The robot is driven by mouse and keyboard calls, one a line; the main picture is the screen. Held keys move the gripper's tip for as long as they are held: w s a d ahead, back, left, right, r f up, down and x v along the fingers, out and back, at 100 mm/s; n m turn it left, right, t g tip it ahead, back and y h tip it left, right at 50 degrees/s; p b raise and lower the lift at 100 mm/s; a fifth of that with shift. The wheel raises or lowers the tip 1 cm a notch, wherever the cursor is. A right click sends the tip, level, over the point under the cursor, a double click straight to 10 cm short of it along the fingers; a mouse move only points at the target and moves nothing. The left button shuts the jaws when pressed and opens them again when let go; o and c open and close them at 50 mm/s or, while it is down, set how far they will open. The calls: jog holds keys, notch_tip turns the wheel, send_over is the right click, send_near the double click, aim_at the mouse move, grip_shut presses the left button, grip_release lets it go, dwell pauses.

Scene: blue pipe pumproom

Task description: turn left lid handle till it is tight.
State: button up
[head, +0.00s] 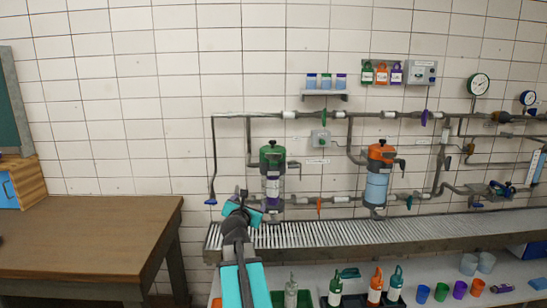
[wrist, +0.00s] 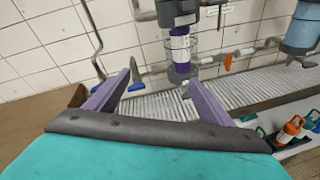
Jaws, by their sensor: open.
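The left vessel (head: 272,187) hangs on the wall pipework with a green lid (head: 272,155) and a small dark lid handle (head: 271,143) on top. How tight the handle is cannot be told. In the wrist view, the vessel's lower part (wrist: 180,42) shows at the top, and its lid is cut off. My gripper (head: 243,195) is open and empty, lower than the lid and to its left, apart from the vessel. In the wrist view, its two purple fingers (wrist: 157,80) stand spread, with nothing between them but the background.
A similar orange-lidded vessel (head: 377,187) hangs to the right. A slatted grey shelf (head: 330,234) runs below both vessels. A blue-tipped pipe (head: 212,165) drops left of the green lid. A wooden table (head: 85,240) stands at left. Bottles and cups sit below the shelf.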

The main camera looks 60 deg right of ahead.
aim_at(273, 156)
jog(key=s+d+r+n+h, duration=0.1)
jog(key=s+d+r, duration=0.1)
jog(key=r, duration=0.4)
jog(key=s+d+r+n+h, duration=0.1)
jog(key=s+d+r+n, duration=0.1)
jog(key=r, duration=0.5)
jog(key=shift+s+d+h+p, duration=0.25)
jog(key=shift+s+h+p, duration=0.1)
jog(key=shift+s, duration=0.4)
jog(key=shift+w+d, duration=0.1)
jog(key=shift+p+x, duration=0.55)
jog(key=shift+x, duration=6.2)
jog(key=shift+w+f, duration=0.1)
jog(key=shift+w, duration=0.05)
jog(key=c, duration=1)
jog(key=b, duration=0.2)
jog(key=m+g+b, duration=0.1)
jog(key=b, duration=0.2)
jog(key=shift+w+f+h, duration=0.25)
jog(key=shift+c, duration=0.2)
jog(key=shift+r+g+b, duration=0.2)
jog(key=shift+g+b, duration=0.2)
jog(key=shift+b, duration=0.1)
